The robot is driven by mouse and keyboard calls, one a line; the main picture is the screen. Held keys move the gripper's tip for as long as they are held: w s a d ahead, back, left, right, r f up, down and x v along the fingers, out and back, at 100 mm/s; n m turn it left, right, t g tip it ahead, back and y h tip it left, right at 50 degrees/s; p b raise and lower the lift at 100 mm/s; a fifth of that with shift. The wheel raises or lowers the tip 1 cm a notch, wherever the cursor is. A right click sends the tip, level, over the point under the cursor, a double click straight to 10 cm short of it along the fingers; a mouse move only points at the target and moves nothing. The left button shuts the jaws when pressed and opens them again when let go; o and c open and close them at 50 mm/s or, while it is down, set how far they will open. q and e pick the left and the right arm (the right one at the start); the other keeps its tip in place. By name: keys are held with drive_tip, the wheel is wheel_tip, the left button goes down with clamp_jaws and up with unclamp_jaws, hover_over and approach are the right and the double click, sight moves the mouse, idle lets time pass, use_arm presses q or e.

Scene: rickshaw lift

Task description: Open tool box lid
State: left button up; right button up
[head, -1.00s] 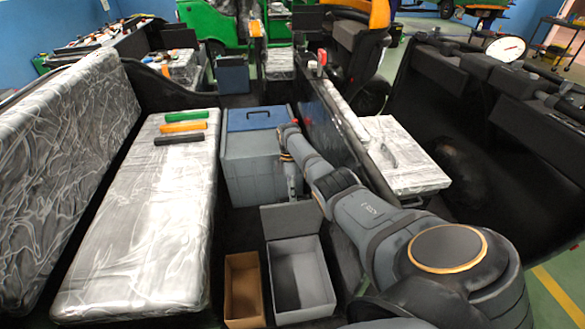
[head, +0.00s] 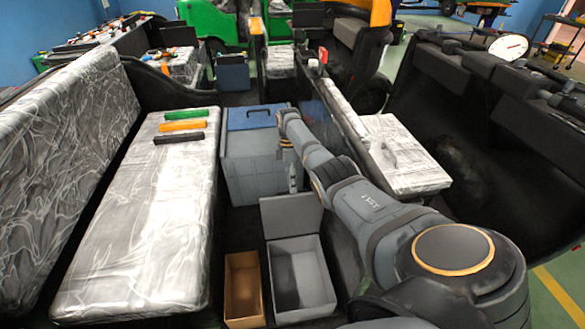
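The tool box (head: 252,178) is a large grey box with a blue lid section (head: 247,119) on top, which carries a dark handle. The lid looks shut. It stands to the right of the wrapped seat. My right arm reaches in from the lower right, and its gripper (head: 293,184) points down at the right side of the tool box. Its fingers are small and partly hidden by the wrist, so I cannot tell whether they are open or touch the box. My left gripper is not in view.
An open grey box (head: 325,268) with its lid raised and an open brown box (head: 231,290) stand in front of the tool box. Green, orange and black bars (head: 180,139) lie on the wrapped seat (head: 140,245). A dark partition (head: 336,128) rises to the right.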

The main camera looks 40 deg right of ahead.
drive_tip(key=v, duration=0.7)
drive_tip(key=shift+r, duration=0.15)
